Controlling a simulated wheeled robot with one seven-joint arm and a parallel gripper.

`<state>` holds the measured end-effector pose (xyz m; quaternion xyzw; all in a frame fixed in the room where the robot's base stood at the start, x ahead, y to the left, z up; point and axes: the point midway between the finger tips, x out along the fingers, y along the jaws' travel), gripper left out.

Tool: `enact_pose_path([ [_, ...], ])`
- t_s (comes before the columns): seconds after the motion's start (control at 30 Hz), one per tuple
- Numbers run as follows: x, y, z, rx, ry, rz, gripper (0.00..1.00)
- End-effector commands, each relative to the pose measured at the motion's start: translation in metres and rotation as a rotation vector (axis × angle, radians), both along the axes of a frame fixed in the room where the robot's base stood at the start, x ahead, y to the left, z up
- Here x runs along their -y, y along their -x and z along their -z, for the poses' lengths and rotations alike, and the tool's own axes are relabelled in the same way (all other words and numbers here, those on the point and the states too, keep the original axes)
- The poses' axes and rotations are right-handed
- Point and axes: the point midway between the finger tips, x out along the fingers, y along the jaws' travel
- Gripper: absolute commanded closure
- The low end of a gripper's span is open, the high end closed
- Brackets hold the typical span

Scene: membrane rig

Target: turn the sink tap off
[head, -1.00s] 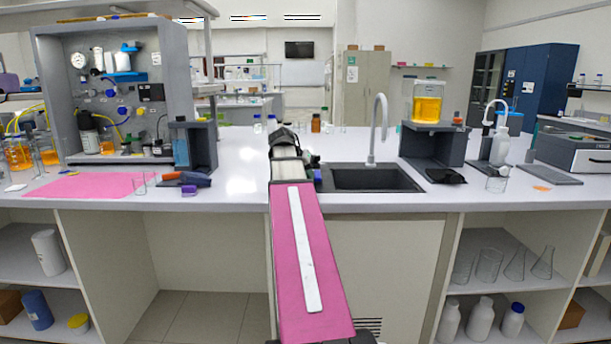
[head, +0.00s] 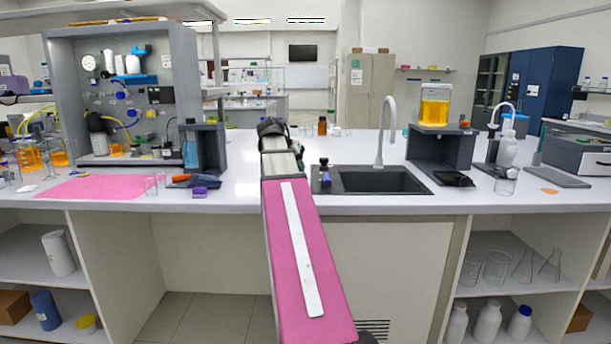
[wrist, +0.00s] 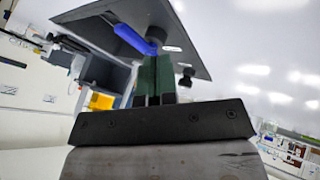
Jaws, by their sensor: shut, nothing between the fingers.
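The grey gooseneck tap (head: 388,128) stands upright behind the dark sink (head: 405,181) set in the white bench. A small blue lever (head: 326,177) on a dark mount sits at the sink's left rim. In the wrist view the blue lever (wrist: 133,39) lies just beyond the fingertips and points up and left from its round dark base. My gripper (wrist: 156,60) has its dark green fingers together, with nothing between them. In the head view my gripper (head: 299,158) is partly hidden behind my wrist, left of the lever. I cannot tell if finger and lever touch, or if water runs.
A dark stand with an orange-filled container (head: 434,110) stands right of the sink. A pink mat (head: 95,187) with glassware nearby lies at left, below a grey panel rig (head: 120,90).

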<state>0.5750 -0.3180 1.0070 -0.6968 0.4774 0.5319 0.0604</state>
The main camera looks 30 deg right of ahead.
Motion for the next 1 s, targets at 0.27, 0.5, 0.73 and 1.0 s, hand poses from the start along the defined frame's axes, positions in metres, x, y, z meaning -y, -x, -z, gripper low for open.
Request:
enact_pose_path([
  [0.27, -0.021, 0.002, -0.027, 0.000, 0.000, 0.000, 1.00],
  [0.5, -0.027, -0.002, -0.032, 0.010, -0.010, 0.005, 0.28],
  [0.73, -0.089, -0.079, -0.032, 0.169, -0.204, 0.096, 0.28],
  [1.0, -0.220, -0.179, -0.039, 0.307, -0.569, 0.330, 0.28],
])
